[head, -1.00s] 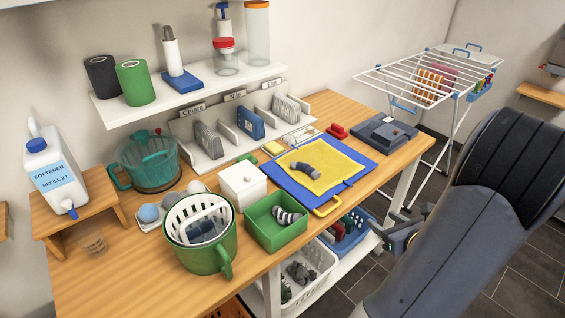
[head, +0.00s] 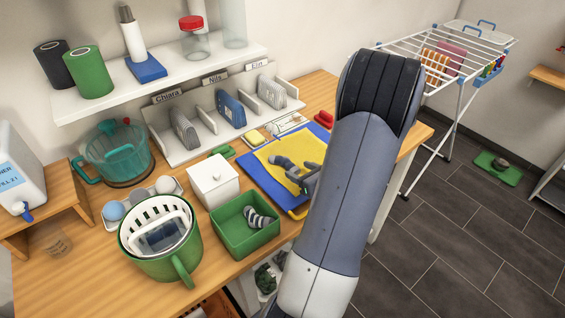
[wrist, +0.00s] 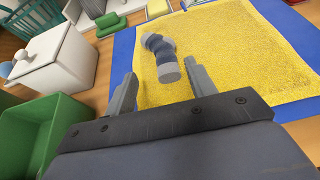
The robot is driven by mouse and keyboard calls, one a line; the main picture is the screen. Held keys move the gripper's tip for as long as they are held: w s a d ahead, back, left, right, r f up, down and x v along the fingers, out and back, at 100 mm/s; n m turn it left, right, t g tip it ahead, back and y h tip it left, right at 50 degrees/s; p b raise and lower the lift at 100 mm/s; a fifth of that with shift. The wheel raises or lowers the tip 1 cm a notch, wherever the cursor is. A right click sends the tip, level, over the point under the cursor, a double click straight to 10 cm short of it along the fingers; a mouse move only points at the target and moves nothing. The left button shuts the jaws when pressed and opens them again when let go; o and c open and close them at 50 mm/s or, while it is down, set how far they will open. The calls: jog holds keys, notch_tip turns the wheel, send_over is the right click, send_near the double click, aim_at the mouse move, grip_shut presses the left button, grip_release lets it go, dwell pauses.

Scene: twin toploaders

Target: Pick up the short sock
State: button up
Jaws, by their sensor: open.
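A grey sock with dark blue-grey bands (head: 284,162) lies bent on the yellow cloth (head: 262,156). It also shows in the wrist view (wrist: 159,44), ahead of and partly between the fingertips. My gripper (head: 304,178) is open and empty over the cloth, close to the sock's near end. In the wrist view the open fingers (wrist: 160,76) stand either side of that end; I cannot tell their height above it. Another sock, grey and dark striped (head: 259,216), lies in the green bin (head: 228,236). Part of the cloth is hidden behind my arm.
The yellow cloth lies on a blue mat (head: 249,184). A white lidded box (head: 212,182) and the green bin stand left of it. A green bucket (head: 184,262) with a white basket stands at the front. A divider rack (head: 200,140) stands behind.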

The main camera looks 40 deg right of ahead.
aim_at(292, 165)
jog(key=shift+d+p+x, duration=0.2)
jog(key=shift+p+x, duration=0.3)
jog(key=shift+x, duration=1.05)
jog(key=shift+d+p+x, duration=0.15)
jog(key=shift+p+x, duration=0.3)
jog(key=shift+x, duration=1.05)
jog(key=shift+f, duration=0.1)
jog(key=shift+s, duration=0.1)
jog(key=c, duration=1)
